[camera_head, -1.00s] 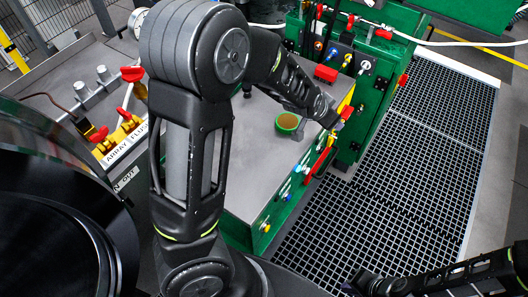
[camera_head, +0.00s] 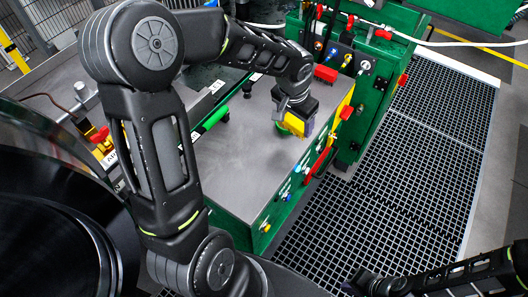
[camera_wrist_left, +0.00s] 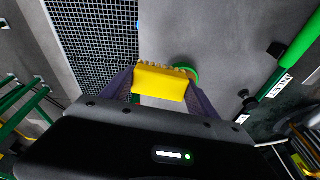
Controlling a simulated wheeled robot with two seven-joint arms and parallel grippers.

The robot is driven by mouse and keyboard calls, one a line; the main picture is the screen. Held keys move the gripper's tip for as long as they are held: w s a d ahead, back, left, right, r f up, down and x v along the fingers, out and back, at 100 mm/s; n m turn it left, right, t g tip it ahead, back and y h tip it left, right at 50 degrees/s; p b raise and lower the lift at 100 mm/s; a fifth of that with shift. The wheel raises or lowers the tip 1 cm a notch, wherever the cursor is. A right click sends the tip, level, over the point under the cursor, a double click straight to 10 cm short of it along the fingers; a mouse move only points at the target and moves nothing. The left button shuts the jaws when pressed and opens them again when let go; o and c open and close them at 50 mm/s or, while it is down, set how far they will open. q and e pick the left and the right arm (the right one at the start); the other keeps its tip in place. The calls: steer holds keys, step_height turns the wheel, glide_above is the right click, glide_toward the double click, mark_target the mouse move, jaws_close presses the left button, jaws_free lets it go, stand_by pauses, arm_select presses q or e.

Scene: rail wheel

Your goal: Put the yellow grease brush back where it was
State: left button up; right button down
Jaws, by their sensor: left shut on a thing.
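The yellow grease brush (camera_head: 296,123) is held in my left gripper (camera_head: 291,112) over the right part of the grey tabletop. In the left wrist view the yellow brush (camera_wrist_left: 160,83) sits between the two fingers, which are shut on it. A green grease pot (camera_head: 283,129) is right by the brush and mostly hidden in the head view. In the left wrist view the green pot (camera_wrist_left: 191,74) shows partly behind the brush; I cannot tell whether they touch. My right gripper (camera_head: 368,285) is low at the bottom right; its jaws are unclear.
The grey tabletop (camera_head: 235,165) is mostly clear. A green-handled tool (camera_head: 214,119) lies on its left. A red box (camera_head: 326,73) and a green panel (camera_head: 375,70) with valves stand at the back right. A black floor grating (camera_head: 400,190) lies to the right.

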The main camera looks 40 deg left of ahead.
arm_select(q)
steer(key=s+a+r+n+g, duration=0.1)
steer(key=s+a+r, duration=0.3)
steer(key=s, duration=0.4)
steer(key=shift+a+n+g, duration=0.3)
steer(key=shift+a+g, duration=0.2)
steer(key=shift+g, duration=0.3)
steer(key=shift+f+p, duration=0.4)
steer(key=shift+f, duration=2.7)
step_height(320, 180, down, 4)
steer(key=shift+r, duration=0.2)
steer(key=shift+f, duration=0.1)
steer(key=shift+c, duration=0.6)
steer(key=o, duration=1.7)
steer(key=shift+c, duration=0.2)
